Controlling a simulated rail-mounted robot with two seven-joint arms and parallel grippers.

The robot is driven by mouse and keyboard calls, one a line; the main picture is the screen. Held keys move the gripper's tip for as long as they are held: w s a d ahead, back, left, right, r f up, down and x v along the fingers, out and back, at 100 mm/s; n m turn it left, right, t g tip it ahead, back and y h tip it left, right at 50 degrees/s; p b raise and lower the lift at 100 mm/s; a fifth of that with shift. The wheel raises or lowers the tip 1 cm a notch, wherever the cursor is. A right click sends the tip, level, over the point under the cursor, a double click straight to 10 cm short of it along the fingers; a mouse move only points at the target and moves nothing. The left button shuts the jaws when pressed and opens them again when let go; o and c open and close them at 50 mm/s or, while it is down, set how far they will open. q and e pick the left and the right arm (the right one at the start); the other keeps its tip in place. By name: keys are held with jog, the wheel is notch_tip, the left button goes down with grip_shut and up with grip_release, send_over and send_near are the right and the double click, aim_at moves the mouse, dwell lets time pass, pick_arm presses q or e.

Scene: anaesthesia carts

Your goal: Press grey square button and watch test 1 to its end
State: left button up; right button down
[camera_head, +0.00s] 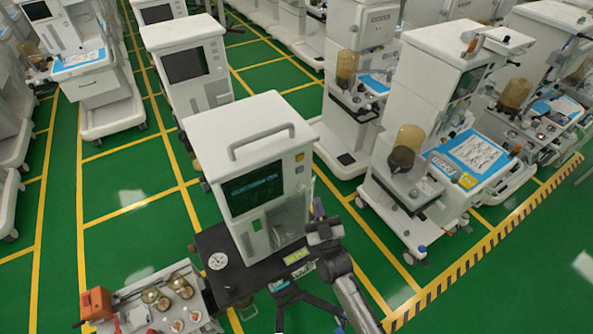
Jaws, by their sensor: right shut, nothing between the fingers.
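A white machine (230,133) with a top handle stands on a black cart top. Its dark screen (252,188) shows a line of green text, too small for me to read surely. A small green mark (257,225) sits below the screen. On its right face are a small yellowish patch (299,157) and a small pale grey patch just under it; I cannot tell whether either is the grey square button. My right gripper (318,210) is shut and empty, close to the right side of the machine's lower front. Whether it touches is unclear. My left gripper is not in view.
The black cart top (222,283) carries a round white gauge (218,261). A tray of jars (170,300) with an orange block (97,303) is at lower left. White anaesthesia carts (425,110) stand to the right and behind. Green floor with yellow lines is free between them.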

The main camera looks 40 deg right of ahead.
aim_at(300, 170)
jog(key=s+r+h, duration=0.1)
jog(key=s+r+t+h, duration=0.1)
jog(key=h, duration=0.1)
jog(key=shift+s+d+r, duration=0.15)
jog(key=shift+d+r, duration=0.05)
jog(key=shift+r, duration=0.15)
jog(key=w+b, duration=0.4)
jog(key=w, duration=0.4)
jog(key=shift+w+d, duration=0.4)
